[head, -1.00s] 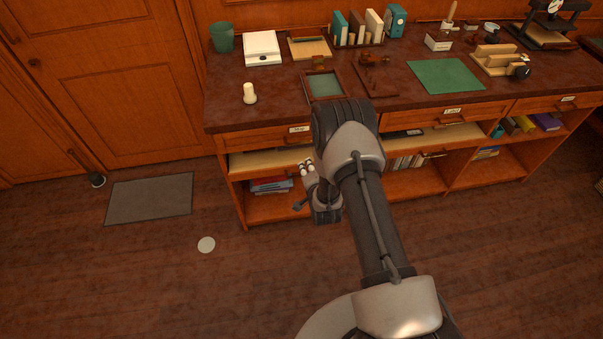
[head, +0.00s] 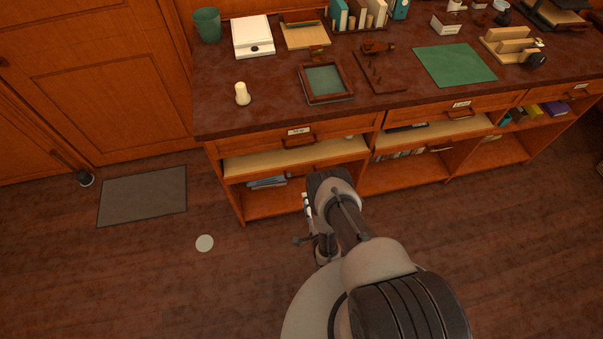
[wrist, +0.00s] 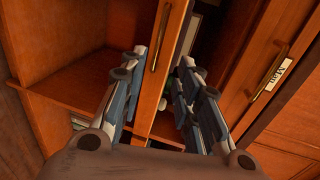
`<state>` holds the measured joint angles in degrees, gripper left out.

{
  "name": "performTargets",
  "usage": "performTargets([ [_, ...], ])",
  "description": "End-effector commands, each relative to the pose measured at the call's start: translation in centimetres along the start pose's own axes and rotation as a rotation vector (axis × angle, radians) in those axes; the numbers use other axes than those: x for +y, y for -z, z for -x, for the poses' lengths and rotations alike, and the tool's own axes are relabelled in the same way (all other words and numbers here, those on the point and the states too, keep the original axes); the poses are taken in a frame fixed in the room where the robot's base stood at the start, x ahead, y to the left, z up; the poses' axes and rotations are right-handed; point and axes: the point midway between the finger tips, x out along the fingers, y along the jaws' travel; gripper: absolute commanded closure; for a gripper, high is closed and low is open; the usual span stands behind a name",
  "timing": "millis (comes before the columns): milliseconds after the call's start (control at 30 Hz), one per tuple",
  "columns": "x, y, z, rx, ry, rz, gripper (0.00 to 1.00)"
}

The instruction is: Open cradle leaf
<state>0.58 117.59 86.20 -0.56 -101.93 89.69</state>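No part labelled as the cradle leaf can be made out for certain. A pale wooden stand with upright slats and a dark round knob (head: 512,46) is on the right of the counter in the head view. A low brown wooden frame (head: 381,72) lies near the counter's middle. My gripper (wrist: 155,85) shows its two fingers spread apart in the wrist view, with nothing visibly held. A wooden front with a long brass handle (wrist: 157,55) shows between and beyond the fingers. In the head view my gripper is low in front of the cabinet, partly hidden by my arm.
The counter (head: 300,105) holds a dark-framed tray (head: 326,82), a green mat (head: 453,65), a white scale (head: 253,37) and a cream peg-like object (head: 242,93). Labelled drawers and open shelves lie below. A grey floor mat (head: 143,195) is at left. The floor in front is mostly clear.

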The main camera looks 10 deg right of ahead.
Motion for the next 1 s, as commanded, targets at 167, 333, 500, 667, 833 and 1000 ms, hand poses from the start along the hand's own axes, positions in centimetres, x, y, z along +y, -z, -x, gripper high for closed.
performTargets([
  [167,0.3,0.0,-4.3,0.000,0.004,0.000,0.70],
  [333,0.3,0.0,-8.0,0.000,0.003,0.001,0.70],
  [500,0.3,0.0,-11.0,0.000,0.002,0.001,0.70],
  [667,0.3,0.0,-12.8,0.000,0.000,0.001,0.70],
  [833,0.2,0.0,-13.5,0.000,-0.002,0.001,0.70],
  [1000,0.1,0.0,-13.5,0.000,-0.002,0.001,0.70],
])
